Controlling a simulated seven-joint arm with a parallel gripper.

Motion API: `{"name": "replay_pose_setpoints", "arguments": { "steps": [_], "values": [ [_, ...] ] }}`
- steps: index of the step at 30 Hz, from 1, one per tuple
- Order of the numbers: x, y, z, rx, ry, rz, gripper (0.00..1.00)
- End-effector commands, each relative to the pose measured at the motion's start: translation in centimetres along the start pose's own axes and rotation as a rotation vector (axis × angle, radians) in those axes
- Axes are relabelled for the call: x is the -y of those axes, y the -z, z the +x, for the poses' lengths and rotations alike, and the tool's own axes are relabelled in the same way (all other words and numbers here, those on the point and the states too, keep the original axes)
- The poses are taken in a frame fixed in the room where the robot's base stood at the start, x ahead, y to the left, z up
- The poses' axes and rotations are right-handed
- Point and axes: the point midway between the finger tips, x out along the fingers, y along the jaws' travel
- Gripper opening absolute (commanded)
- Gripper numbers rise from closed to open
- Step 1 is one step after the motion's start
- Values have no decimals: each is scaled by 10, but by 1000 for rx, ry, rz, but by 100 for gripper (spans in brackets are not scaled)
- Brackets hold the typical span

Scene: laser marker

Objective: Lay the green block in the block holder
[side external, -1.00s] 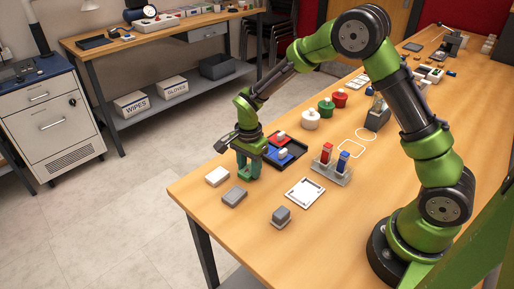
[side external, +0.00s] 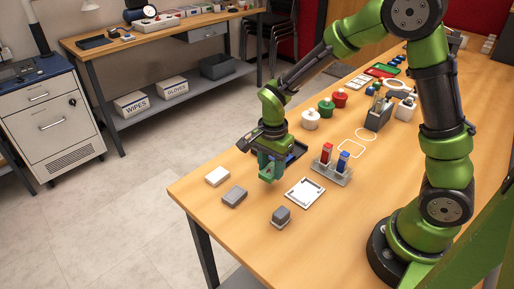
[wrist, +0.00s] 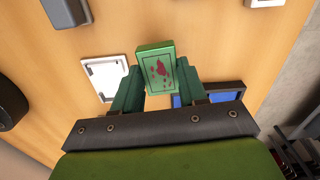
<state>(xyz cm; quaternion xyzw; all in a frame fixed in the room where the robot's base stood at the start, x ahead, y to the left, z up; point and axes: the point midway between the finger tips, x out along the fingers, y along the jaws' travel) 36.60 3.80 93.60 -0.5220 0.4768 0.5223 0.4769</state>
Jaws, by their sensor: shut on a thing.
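The green block (wrist: 153,70) has red marks on its face and sits between the two green fingers of my gripper (wrist: 156,82). My gripper is shut on it. In the side view my gripper (side external: 268,172) hangs over the table's left part, and the block is hard to tell from the green fingers there. A flat white square frame with raised edges (side external: 305,193), apparently the block holder, lies empty to the right of my gripper. It also shows in the wrist view (wrist: 92,72), left of the held block and apart from it.
A black tray (side external: 298,151) with a blue section stands behind my gripper, partly hidden. A clear rack (side external: 337,175) holds red and blue pieces just behind the frame. White (side external: 217,176) and grey blocks (side external: 235,196) lie at left, and another grey block (side external: 281,216) in front.

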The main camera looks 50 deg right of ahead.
Motion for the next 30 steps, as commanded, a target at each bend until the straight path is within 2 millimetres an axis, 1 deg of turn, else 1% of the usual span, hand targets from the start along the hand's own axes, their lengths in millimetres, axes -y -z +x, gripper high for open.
{"name": "replay_pose_setpoints", "arguments": {
  "steps": [1,6,9,12,17,20,26,30],
  "values": [
    [-15,0,-2,0,1,0,9],
    [-54,1,-6,0,2,-1,9],
    [-69,1,-7,0,2,-1,9],
    [-80,4,-9,0,2,9,9],
    [-88,29,-21,0,4,76,9],
    [-91,35,-23,0,1,92,9],
    [-91,35,-12,0,-2,91,9],
    [-91,35,1,1,-3,91,9]
  ]
}}
